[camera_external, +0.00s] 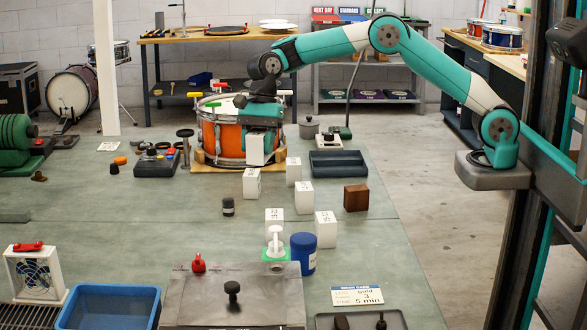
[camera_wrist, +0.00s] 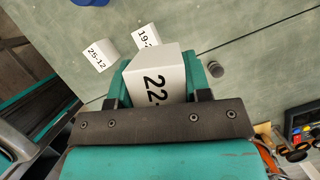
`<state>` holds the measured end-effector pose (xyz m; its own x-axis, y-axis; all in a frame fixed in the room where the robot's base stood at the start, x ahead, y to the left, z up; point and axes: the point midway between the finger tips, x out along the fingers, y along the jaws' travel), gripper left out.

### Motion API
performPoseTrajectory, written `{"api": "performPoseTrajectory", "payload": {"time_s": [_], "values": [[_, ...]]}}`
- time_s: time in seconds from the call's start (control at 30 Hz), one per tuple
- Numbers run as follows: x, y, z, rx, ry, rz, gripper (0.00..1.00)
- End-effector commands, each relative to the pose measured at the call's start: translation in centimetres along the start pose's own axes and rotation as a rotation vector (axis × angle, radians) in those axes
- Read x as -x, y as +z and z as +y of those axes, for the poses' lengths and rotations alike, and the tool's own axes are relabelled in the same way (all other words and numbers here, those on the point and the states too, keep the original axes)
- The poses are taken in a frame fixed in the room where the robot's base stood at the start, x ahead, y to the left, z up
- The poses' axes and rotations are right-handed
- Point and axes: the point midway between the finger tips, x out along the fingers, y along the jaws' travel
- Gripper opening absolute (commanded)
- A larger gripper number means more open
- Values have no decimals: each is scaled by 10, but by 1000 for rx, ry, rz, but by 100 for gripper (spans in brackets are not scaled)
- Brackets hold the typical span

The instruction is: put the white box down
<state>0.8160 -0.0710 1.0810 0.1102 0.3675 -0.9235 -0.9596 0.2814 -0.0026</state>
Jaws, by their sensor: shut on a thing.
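A white box (camera_external: 256,150) is held in my gripper (camera_external: 260,128), in front of the orange drum in the external view. It looks raised above the bench, though the gap beneath it is hard to judge. In the wrist view the held white box (camera_wrist: 158,75) shows a label starting with 22, between the teal fingers of my gripper (camera_wrist: 168,72). Several similar white boxes stand on the bench, including a near one (camera_external: 251,183) just below the held box. The wrist view shows one box marked 25-12 (camera_wrist: 98,55) and another marked 19 (camera_wrist: 144,37).
The orange drum (camera_external: 222,140) stands behind the held box. A dark tray (camera_external: 338,170) and a brown block (camera_external: 356,198) lie to the right. A small dark cylinder (camera_external: 228,207) stands in front. The bench (camera_external: 130,225) has free room at left of centre.

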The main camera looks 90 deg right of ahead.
Motion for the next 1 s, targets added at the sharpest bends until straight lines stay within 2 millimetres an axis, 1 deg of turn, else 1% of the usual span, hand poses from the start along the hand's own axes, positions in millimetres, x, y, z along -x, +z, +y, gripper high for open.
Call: {"api": "performPoseTrajectory", "payload": {"time_s": [0.03,0.1,0.2,0.3,0.4,0.47,0.57,0.9,1.0], "values": [[-15,26,2,-6,-6,0,18],[-25,57,6,-30,-15,0,18],[-37,92,13,-61,-26,1,18],[-44,116,19,-82,-33,0,18],[-50,128,22,-96,-37,1,18],[-56,129,24,-99,-37,2,18],[-76,123,25,-103,-35,3,18],[-160,86,25,-103,-35,5,18],[-178,79,25,-102,-36,3,18]]}}
